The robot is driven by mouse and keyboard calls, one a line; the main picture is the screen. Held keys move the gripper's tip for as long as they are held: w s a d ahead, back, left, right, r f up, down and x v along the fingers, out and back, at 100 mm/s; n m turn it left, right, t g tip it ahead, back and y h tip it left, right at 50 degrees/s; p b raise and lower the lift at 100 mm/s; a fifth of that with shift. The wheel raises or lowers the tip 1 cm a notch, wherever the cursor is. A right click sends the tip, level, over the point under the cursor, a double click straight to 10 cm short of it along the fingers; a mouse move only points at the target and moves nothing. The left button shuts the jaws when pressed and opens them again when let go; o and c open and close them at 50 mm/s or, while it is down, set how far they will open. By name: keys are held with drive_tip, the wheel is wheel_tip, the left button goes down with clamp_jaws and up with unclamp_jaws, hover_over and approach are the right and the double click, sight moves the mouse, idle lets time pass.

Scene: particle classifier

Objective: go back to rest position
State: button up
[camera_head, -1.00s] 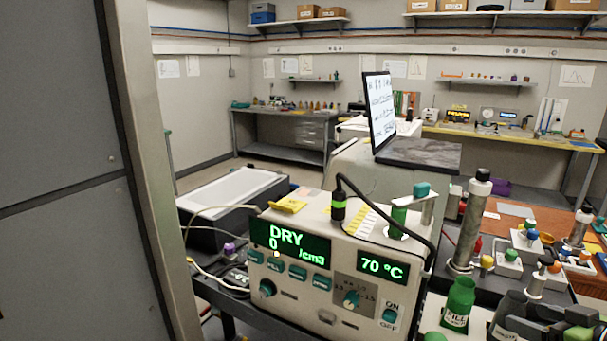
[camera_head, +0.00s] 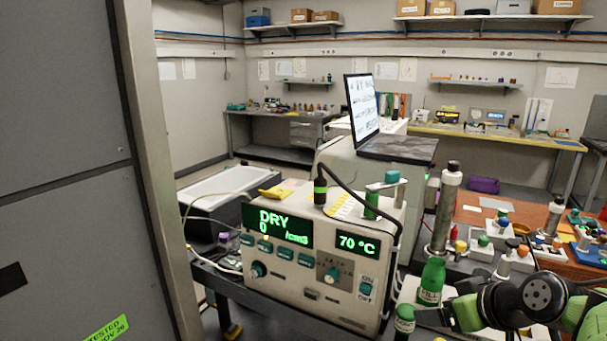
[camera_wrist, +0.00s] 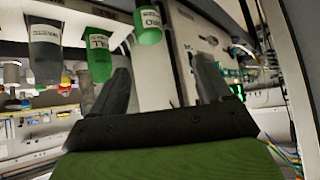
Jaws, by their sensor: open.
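My gripper (camera_wrist: 163,88) shows in the wrist view with its two dark fingers spread apart and nothing between them. In the head view my dark and green arm is at the bottom right, in front of the bench; the fingertips are hard to make out there. The particle classifier (camera_head: 312,255) is a cream box at the centre. Its green displays read "DRY 0 /cm3" and "70 °C". A green bottle (camera_head: 431,282) stands to its right, and a second green-capped bottle (camera_head: 404,322) is nearer. Labelled bottles, one green (camera_wrist: 99,55), show upside down in the wrist view.
A grey cabinet (camera_head: 70,160) fills the left side. A laptop (camera_head: 362,112) stands behind the classifier. A metal cylinder (camera_head: 446,210) and several small coloured-knob devices (camera_head: 500,225) crowd the right bench. A white basin (camera_head: 235,187) is behind on the left.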

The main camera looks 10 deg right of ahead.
drive_tip(key=s+a+g, duration=0.2)
drive_tip(key=a, duration=0.8)
drive_tip(key=s+a+f+m+g+h, duration=0.1)
drive_tip(key=s+a, duration=0.4)
drive_tip(key=s, duration=0.2)
drive_tip(key=s+a+f+h, duration=0.1)
drive_tip(key=s+a, duration=0.3)
drive_tip(key=s, duration=0.4)
wheel_tip(320, 180, up, 13)
drive_tip(key=p, duration=1.2)
drive_tip(key=shift+f+m, duration=0.15)
drive_tip(key=shift+m, duration=0.15)
drive_tip(key=shift+a, duration=0.1)
